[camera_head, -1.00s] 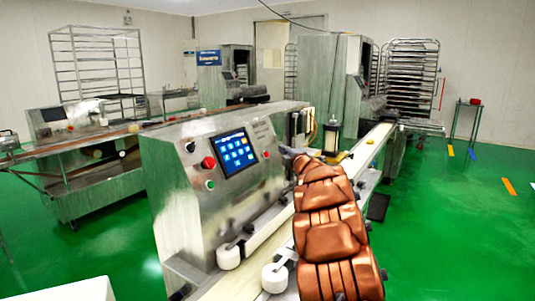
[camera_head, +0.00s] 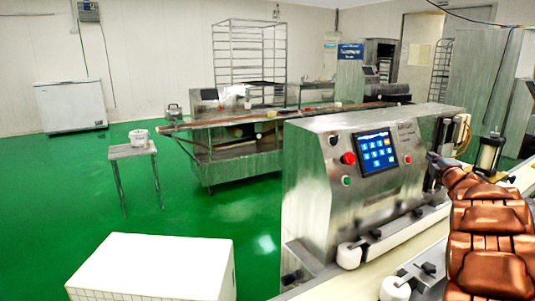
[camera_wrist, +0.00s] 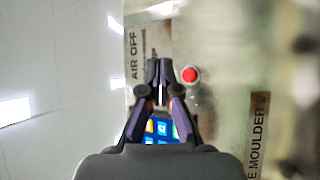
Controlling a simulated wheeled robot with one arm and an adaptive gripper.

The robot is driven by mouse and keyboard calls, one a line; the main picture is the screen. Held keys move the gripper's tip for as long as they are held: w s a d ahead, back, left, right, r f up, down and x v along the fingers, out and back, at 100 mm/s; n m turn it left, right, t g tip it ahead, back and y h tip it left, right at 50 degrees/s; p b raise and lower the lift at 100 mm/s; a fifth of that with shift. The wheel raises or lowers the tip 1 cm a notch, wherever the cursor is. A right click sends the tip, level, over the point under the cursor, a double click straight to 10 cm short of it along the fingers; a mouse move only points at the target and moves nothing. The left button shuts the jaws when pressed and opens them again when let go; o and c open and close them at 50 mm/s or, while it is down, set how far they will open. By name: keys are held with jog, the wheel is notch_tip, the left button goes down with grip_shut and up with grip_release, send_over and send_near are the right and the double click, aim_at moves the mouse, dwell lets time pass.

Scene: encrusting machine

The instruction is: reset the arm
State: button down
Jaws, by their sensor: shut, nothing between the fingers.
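My copper-coloured arm reaches in from the lower right of the head view, its thin end (camera_head: 436,160) beside the right end of the steel machine's control housing (camera_head: 312,180). My gripper's fingers are too small to make out there. In the wrist view my gripper (camera_wrist: 159,66) is shut and empty, its two dark fingers side by side. Behind the fingers are the machine's lit touchscreen (camera_wrist: 162,128), partly hidden by them, and a red button (camera_wrist: 190,74) just to their right. The touchscreen (camera_head: 377,153) and red button (camera_head: 348,158) also show in the head view.
A white box (camera_head: 150,268) stands at the lower left front. A small table (camera_head: 133,151) with a white pot, a chest freezer (camera_head: 72,106) and another steel machine (camera_head: 235,160) stand farther back. Green floor (camera_head: 60,230) is free at left. A conveyor runs below the control housing.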

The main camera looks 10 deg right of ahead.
jog(key=s+a+f+m+g+p, duration=0.25)
jog(key=s+a+m+g, duration=0.35)
jog(key=a, duration=0.5)
jog(key=s+a+f+m+g+y+p, duration=0.1)
jog(key=s+a+f+m+g, duration=0.15)
jog(key=s+a, duration=0.65)
jog(key=s+a+f+m+g+p, duration=0.25)
jog(key=s+a+m+g, duration=0.35)
jog(key=a, duration=0.6)
jog(key=s+a+f+g+y, duration=0.2)
jog(key=s+a, duration=0.8)
jog(key=s, duration=0.3)
jog(key=s+a+f+g+y+p, duration=0.1)
jog(key=s+a+f+g+y, duration=0.2)
jog(key=s+a, duration=0.7)
jog(key=s, duration=0.3)
jog(key=shift+s+a+f+n, duration=0.15)
jog(key=shift+s+f+n, duration=0.1)
jog(key=shift+n, duration=0.1)
jog(key=shift+s, duration=0.1)
